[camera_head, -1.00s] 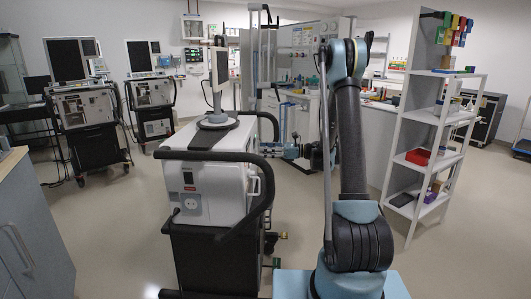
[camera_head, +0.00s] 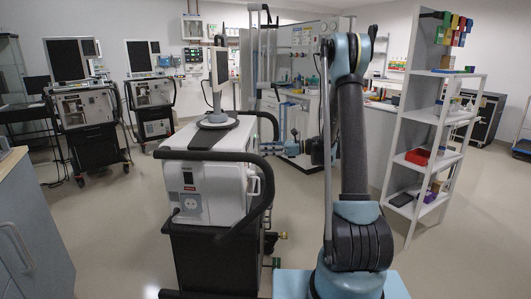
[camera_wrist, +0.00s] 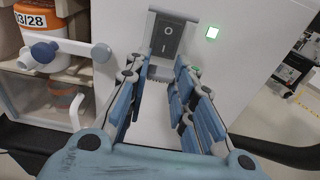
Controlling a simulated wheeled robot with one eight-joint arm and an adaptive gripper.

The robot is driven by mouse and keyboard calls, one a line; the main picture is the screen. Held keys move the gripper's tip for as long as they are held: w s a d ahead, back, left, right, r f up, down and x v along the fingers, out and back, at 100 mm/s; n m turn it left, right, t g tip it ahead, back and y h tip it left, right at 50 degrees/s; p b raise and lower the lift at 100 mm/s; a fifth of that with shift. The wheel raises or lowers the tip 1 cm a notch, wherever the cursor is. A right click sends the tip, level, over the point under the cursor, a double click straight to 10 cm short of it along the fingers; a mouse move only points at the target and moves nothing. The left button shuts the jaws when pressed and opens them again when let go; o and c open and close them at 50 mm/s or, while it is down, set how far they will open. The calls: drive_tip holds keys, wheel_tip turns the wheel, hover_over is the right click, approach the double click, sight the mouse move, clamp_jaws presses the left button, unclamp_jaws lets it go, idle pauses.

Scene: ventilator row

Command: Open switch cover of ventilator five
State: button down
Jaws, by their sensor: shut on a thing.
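In the wrist view a dark rocker switch (camera_wrist: 168,38) marked O and I sits in a grey frame on a white ventilator panel (camera_wrist: 235,65). A ribbed grey piece, which looks like the switch cover's lip (camera_wrist: 160,73), shows just below the switch. My gripper (camera_wrist: 160,77) has its blue fingers either side of this lip, shut on it. How far the cover is tilted, I cannot tell.
Two more ventilators (camera_head: 85,115) (camera_head: 152,100) stand at back left. A white shelf (camera_head: 425,125) stands right of my arm. Floor between is clear.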

wheel_tip(320, 180, up, 9)
drive_tip(key=d+h, duration=0.2)
drive_tip(key=h, duration=1.4)
drive_tip(key=shift+f+h, duration=0.15)
drive_tip(key=shift+h, duration=0.15)
drive_tip(key=c, duration=1.4)
unclamp_jaws()
drive_tip(key=shift+o, duration=0.2)
drive_tip(key=shift+d, duration=0.1)
wheel_tip(320, 180, up, 12)
drive_tip(key=shift+d, duration=0.2)
